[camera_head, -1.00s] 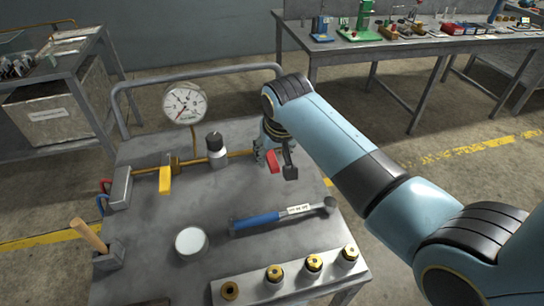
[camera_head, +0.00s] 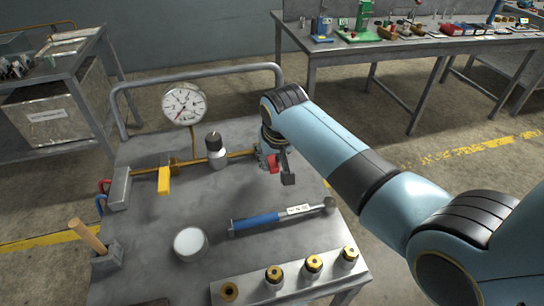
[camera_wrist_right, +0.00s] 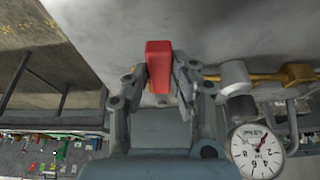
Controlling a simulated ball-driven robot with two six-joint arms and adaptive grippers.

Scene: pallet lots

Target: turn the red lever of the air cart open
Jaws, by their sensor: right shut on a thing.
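The air cart (camera_head: 140,225) has a grey top with a brass pipe along its back. The red lever (camera_head: 273,164) sits at the right end of this pipe, partly hidden by my right gripper (camera_head: 279,170). In the right wrist view the red lever (camera_wrist_right: 160,62) stands between the two fingers of the right gripper (camera_wrist_right: 161,75), which is shut on it. A yellow lever (camera_head: 164,180) hangs from the left part of the pipe and points towards the front. A round gauge (camera_head: 184,104) stands behind the pipe. My left gripper is not in view.
A wooden handle (camera_head: 88,236) sticks up at the left. A grey rail (camera_head: 195,73) borders the back.

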